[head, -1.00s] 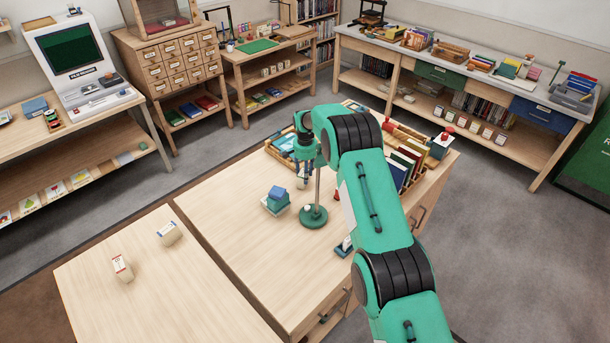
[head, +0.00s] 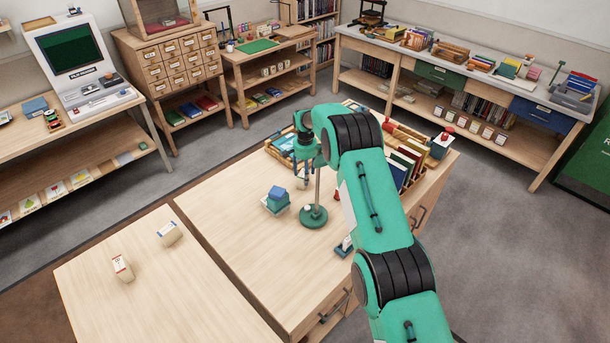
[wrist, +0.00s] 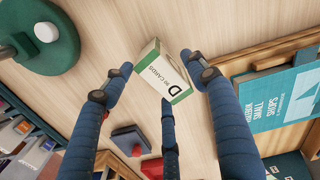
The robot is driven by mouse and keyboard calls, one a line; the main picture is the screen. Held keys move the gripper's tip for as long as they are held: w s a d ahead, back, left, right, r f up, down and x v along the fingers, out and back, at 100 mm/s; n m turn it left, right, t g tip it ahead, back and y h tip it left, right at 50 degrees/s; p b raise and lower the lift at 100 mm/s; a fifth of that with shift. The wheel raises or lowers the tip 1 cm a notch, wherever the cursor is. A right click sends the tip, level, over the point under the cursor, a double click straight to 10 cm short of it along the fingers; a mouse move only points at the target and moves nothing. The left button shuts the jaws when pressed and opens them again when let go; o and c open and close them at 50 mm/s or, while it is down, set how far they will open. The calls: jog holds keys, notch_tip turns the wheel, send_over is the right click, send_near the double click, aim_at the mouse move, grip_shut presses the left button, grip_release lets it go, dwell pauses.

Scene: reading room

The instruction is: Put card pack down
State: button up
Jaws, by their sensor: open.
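The card pack (wrist: 163,74) is a white box with green edges, marked "D 20 CARDS". In the wrist view it sits on the pale wooden tabletop, tilted in the picture, between the tips of my blue fingers. My gripper (wrist: 165,82) is open, with visible gaps between the pack and the left and right fingers. The third finger's tip is close to the pack's lower edge; I cannot tell whether it touches.
The green round stand base (head: 313,217) is close to my gripper. A blue and teal stack (head: 277,200) lies left of it. A wooden tray with books (wrist: 285,95) is at the right in the wrist view. The table's front left (head: 235,245) is clear.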

notch_tip(320, 180, up, 12)
jog(key=shift+p, duration=0.3)
dwell(1.0)
